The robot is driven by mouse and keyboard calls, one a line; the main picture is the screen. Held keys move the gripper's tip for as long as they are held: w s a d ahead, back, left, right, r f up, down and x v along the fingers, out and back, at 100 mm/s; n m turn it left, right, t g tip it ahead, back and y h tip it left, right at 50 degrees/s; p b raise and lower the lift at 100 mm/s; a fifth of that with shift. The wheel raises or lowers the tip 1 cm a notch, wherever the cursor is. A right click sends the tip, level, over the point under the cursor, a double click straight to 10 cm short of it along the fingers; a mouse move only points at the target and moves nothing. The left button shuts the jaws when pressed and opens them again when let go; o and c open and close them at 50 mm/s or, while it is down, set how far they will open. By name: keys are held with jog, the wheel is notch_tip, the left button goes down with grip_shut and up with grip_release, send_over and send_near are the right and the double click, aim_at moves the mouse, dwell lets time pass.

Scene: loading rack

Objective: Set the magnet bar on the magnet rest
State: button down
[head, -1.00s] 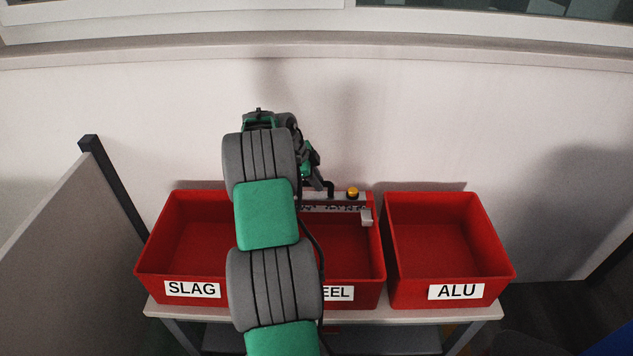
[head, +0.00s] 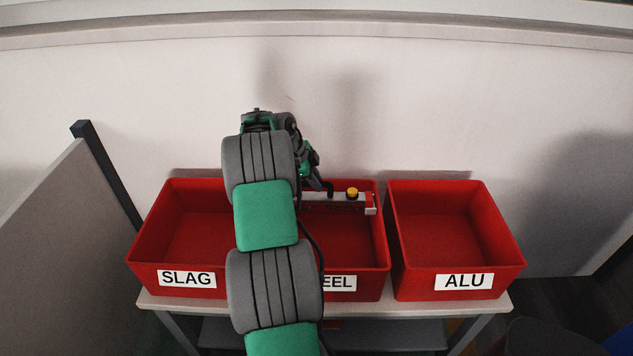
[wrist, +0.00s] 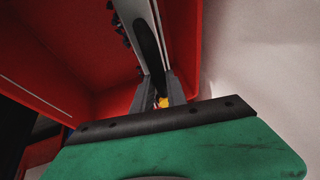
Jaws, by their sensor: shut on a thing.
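The magnet bar (head: 343,197) is a pale grey bar with a yellow knob (head: 352,192) on top and a red-and-grey right end. It lies level over the back part of the STEEL bin (head: 375,262). My gripper (head: 329,187) is shut on the magnet bar's dark handle; my arm hides the bar's left part. In the wrist view the fingers (wrist: 158,88) close around the black handle (wrist: 150,50), with the pale bar (wrist: 130,22) beyond. Small dark bits show along the bar's side. I cannot make out the magnet rest in either view.
The red SLAG bin (head: 150,240) stands left and the red ALU bin (head: 500,250) right, on a pale table (head: 160,300). The SLAG and ALU bins look empty. A grey partition (head: 55,240) stands at the left, and a wall (head: 440,100) rises behind.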

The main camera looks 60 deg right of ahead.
dwell(0.3)
jog(key=c, duration=1.3)
grip_release()
jog(key=shift+f, duration=0.15)
jog(key=shift+o, duration=0.2)
